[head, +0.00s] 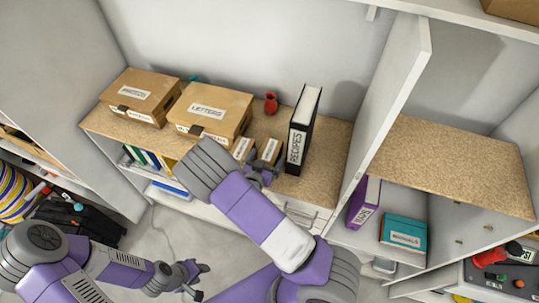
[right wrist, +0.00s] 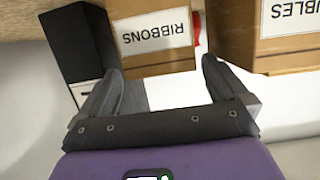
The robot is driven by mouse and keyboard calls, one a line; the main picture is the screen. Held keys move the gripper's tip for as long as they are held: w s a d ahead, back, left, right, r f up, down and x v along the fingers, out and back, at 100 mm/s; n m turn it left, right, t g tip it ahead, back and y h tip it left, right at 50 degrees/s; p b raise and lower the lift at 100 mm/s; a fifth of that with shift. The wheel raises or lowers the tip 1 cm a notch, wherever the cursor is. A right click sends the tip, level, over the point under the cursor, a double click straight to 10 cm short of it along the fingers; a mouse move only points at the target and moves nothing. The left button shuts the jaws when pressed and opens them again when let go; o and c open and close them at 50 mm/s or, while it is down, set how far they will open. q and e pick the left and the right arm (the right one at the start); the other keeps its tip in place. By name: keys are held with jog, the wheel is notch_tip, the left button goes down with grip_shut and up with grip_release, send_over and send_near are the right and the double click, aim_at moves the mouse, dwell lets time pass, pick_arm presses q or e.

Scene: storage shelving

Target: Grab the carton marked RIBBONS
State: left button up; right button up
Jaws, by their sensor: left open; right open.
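The small brown carton marked RIBBONS (head: 269,149) stands on the shelf beside the black binder, partly hidden by my right gripper (head: 262,172). In the right wrist view, the RIBBONS carton (right wrist: 152,36) lies just ahead of the jaws, seen upside down. My right gripper (right wrist: 160,70) is open and empty, its two fingers pointing toward the carton's lower part, and contact cannot be made out. My left gripper (head: 192,279) is open and empty, low at the lower left, away from the shelf.
A second small carton (head: 242,148), its label ending in UBLES, stands close left of RIBBONS. The black RECIPES binder (head: 301,130) stands upright close on the right. A red vase (head: 271,103) is behind. The LETTERS box (head: 210,110) is further left. A white divider (head: 390,105) rises at right.

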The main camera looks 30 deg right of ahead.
aim_at(269, 151)
jog(key=p+x, duration=0.1)
jog(key=x, duration=0.4)
jog(key=shift+w+r, duration=0.1)
jog(key=shift+w, duration=0.1)
jog(key=c, duration=1.1)
jog(key=shift+r, duration=0.1)
